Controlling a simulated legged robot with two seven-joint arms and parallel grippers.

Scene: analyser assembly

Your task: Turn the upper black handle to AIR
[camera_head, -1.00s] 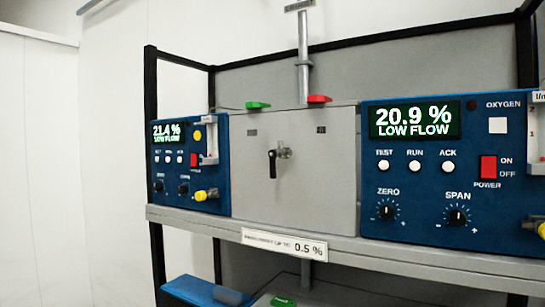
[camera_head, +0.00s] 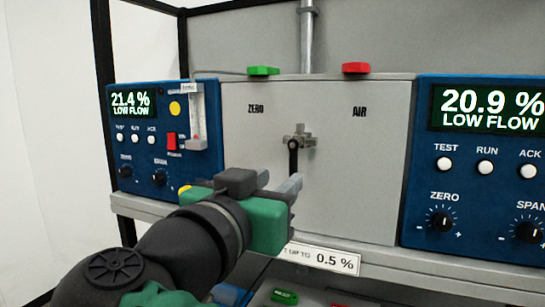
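The upper black handle (camera_head: 293,160) hangs from a metal valve fitting (camera_head: 300,137) on the grey panel (camera_head: 340,190). It points straight down, between the printed labels ZERO (camera_head: 256,109) at upper left and AIR (camera_head: 360,112) at upper right.
Blue analysers flank the panel, the left one (camera_head: 140,105) reading 21.4 %, the right one (camera_head: 480,185) reading 20.9 %. A green tag (camera_head: 263,71) and a red tag (camera_head: 355,68) sit on the panel's top edge. A shelf edge with a 0.5 % label (camera_head: 335,261) runs below.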

